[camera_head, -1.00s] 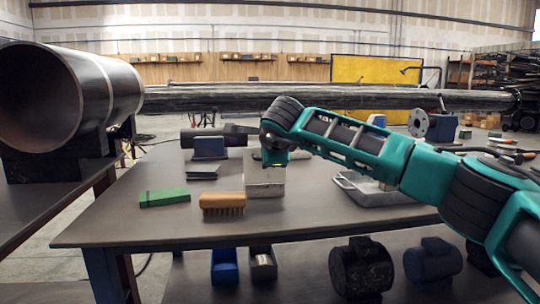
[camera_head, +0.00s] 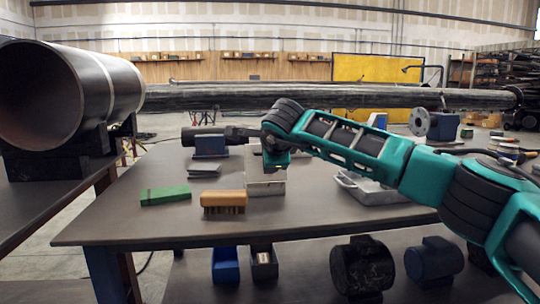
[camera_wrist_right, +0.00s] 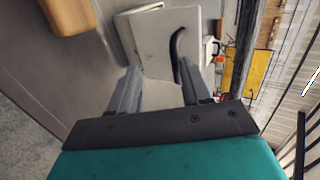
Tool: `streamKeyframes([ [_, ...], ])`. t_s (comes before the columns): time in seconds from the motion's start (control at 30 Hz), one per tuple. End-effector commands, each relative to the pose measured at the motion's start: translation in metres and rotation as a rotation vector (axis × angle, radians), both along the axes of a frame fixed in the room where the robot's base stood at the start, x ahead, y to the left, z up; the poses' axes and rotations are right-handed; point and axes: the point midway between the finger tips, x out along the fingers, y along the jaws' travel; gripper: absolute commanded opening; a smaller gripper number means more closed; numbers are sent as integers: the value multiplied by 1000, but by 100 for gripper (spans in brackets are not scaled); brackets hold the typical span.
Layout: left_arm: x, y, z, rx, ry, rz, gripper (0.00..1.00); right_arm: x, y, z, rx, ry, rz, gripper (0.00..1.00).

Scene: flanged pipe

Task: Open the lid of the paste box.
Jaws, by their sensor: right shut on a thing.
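The paste box (camera_head: 266,188) is a pale grey box in the middle of the table. In the right wrist view its pale body (camera_wrist_right: 125,38) and a flat pale panel (camera_wrist_right: 160,30), apparently the lid, lie ahead of the fingers. My right gripper (camera_wrist_right: 158,82) is at the box, its two grey fingers either side of a pale part that seems to be the lid. The wrist hides the grip and much of the box in the head view. A dark curved strip (camera_wrist_right: 180,45) shows near one fingertip; I cannot tell what it is. My left gripper is not in view.
A wooden brush (camera_head: 223,201) and a green block (camera_head: 165,195) lie left of the box. A blue object (camera_head: 210,146) stands behind them. A grey metal tray (camera_head: 372,189) is to the right. The table's front left is clear.

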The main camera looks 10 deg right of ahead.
Motion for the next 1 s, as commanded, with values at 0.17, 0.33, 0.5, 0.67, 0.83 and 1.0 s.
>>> streamKeyframes([
  [0.17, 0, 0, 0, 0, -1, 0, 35, -6, 0, -11, -5, 26, -2, 36],
  [0.33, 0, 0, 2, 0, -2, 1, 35, -23, 0, 3, -5, 19, 1, 36],
  [0.5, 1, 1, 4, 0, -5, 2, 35, -49, 0, 26, -4, 9, 1, 36],
  [0.67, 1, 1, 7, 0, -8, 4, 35, -76, 0, 48, -2, 1, 2, 36],
  [0.83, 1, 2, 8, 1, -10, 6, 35, -98, 1, 65, 0, -2, 1, 36],
  [1.0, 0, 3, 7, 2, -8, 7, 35, -109, 0, 73, 0, -4, 0, 36],
])
